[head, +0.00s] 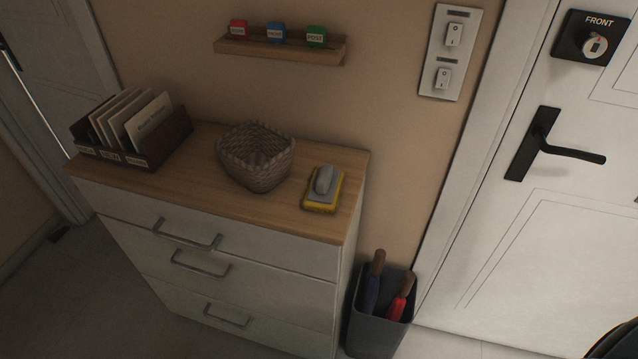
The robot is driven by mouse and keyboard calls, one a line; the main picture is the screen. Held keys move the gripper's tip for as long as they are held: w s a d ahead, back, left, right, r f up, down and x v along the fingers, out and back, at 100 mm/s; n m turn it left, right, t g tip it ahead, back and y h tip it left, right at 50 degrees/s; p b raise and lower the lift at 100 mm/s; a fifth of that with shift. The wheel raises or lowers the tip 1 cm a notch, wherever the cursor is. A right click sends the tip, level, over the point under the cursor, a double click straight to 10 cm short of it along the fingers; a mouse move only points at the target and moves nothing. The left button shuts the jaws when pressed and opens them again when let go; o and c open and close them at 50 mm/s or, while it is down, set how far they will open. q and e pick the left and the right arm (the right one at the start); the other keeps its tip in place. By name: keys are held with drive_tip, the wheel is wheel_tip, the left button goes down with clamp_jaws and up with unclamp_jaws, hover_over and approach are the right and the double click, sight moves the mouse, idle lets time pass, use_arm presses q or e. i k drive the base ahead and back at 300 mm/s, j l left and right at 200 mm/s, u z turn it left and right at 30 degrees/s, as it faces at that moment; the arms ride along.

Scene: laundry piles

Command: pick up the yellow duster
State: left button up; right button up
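The yellow duster (320,206) lies on the right part of the wooden top of a white drawer cabinet (224,199) in the head view. It has a yellow base and a grey rounded handle on top. It lies flat, a little in from the right edge of the top, and nothing touches it. Neither of my grippers shows in the head view. A dark curved shape is cut off at the lower right corner, and I cannot tell what it is.
A woven basket (256,160) stands left of the duster. A dark letter holder (160,139) with envelopes is farther left. A wall shelf (280,48) holds three coloured blocks. A grey bin (376,333) with umbrellas stands right of the cabinet, near a white door (540,230).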

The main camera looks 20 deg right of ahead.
sight(322, 193)
drive_tip(key=i+j, duration=0.15)
drive_tip(key=j, duration=0.2)
drive_tip(key=i+j, duration=0.2)
drive_tip(key=j, duration=0.2)
drive_tip(key=i+j, duration=0.15)
drive_tip(key=j, duration=0.2)
drive_tip(key=i+j, duration=0.2)
drive_tip(key=j, duration=0.15)
drive_tip(key=z, duration=1.75)
